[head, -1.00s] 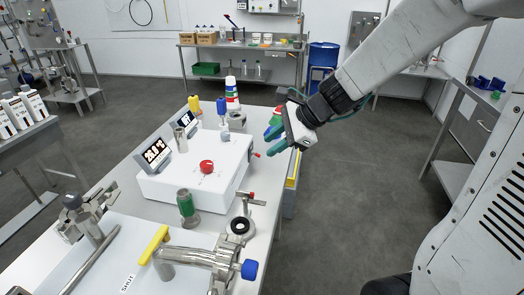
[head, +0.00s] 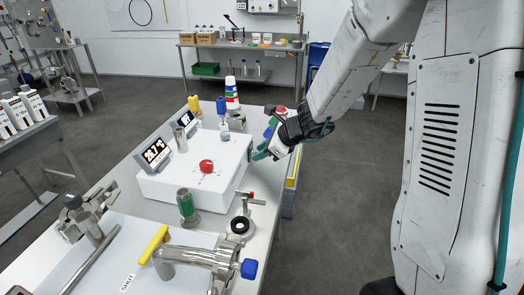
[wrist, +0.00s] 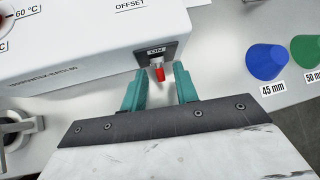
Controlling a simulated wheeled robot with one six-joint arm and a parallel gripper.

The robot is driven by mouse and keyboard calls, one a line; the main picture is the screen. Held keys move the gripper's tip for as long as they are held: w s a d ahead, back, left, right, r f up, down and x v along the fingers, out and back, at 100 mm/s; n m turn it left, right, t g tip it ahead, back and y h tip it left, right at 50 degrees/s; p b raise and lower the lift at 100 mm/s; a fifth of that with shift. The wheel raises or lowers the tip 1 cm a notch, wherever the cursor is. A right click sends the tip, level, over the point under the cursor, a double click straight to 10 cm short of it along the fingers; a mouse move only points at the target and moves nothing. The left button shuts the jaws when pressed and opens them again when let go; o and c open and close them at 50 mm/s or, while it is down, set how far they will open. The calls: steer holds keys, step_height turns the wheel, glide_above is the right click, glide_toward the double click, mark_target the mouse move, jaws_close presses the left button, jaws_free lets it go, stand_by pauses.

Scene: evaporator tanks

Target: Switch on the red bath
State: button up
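The red bath is a white box (head: 160,187) with a red knob (head: 206,166) on top, on the bench. A small toggle switch with a red tip (wrist: 159,73) sits on a dark plate marked "ON" on that face. My gripper (head: 260,154) is at the right side of the box. In the wrist view my gripper (wrist: 160,82) is open and empty, one teal finger on each side of the switch. Contact with the lever cannot be told. The switch is hidden in the head view.
Two tilted displays (head: 156,152) stand behind the box. A clamp with a red-tipped handle (head: 243,218) and a green-banded fitting (head: 187,208) stand nearer. A blue cone (wrist: 265,62) and a green cone (wrist: 308,50) lie right of the switch. Open floor is right of the bench.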

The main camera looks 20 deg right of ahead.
jaws_close()
steer(key=shift+a+r+g+h, duration=0.1)
steer(key=shift+r+g+h, duration=0.05)
steer(key=shift+g+h, duration=0.15)
steer(key=shift+w+a+r+g+h, duration=0.15)
steer(key=shift+r+g+h, duration=0.1)
steer(key=shift+g+h, duration=0.3)
steer(key=shift+w+a+r+g+h, duration=0.15)
steer(key=shift+r+g+h, duration=0.15)
steer(key=shift+h, duration=0.45)
steer(key=shift+w+a+r+n+g+h, duration=0.15)
steer(key=shift+a+r+n+g+h, duration=0.05)
steer(key=shift+g+h, duration=0.55)
steer(key=shift+w+a+r+n+g+h, duration=0.2)
steer(key=shift+g+h, duration=0.3)
steer(key=shift+h, duration=0.45)
